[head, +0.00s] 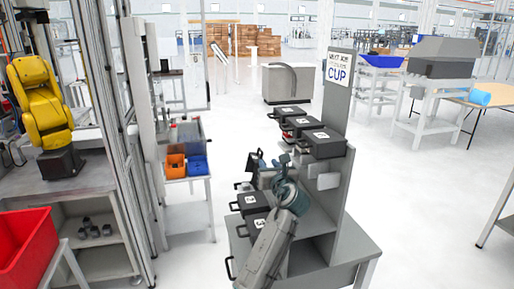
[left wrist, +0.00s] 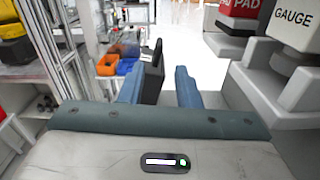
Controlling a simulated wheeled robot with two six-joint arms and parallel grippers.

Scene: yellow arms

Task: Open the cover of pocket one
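Black boxes with white number labels and handles sit on a grey stand (head: 345,200) in the head view. Upper ones include a near box (head: 325,148) and a far box (head: 288,112); lower ones include a box (head: 250,203) at the left. The numbers are too small for me to tell which is pocket one. My left gripper (head: 262,163) is beside the stand, between the upper and lower boxes. In the left wrist view its blue fingers (left wrist: 158,88) are apart. A black upright piece (left wrist: 153,72) shows between them, nearer the left finger; I cannot tell whether it touches.
A red PAD block (left wrist: 240,8) and a white GAUGE block (left wrist: 298,28) are close on the right in the wrist view. The stand's tall sign panel (head: 338,95) rises behind the upper boxes. A cart with orange bins (head: 175,165) stands to the left, across open floor.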

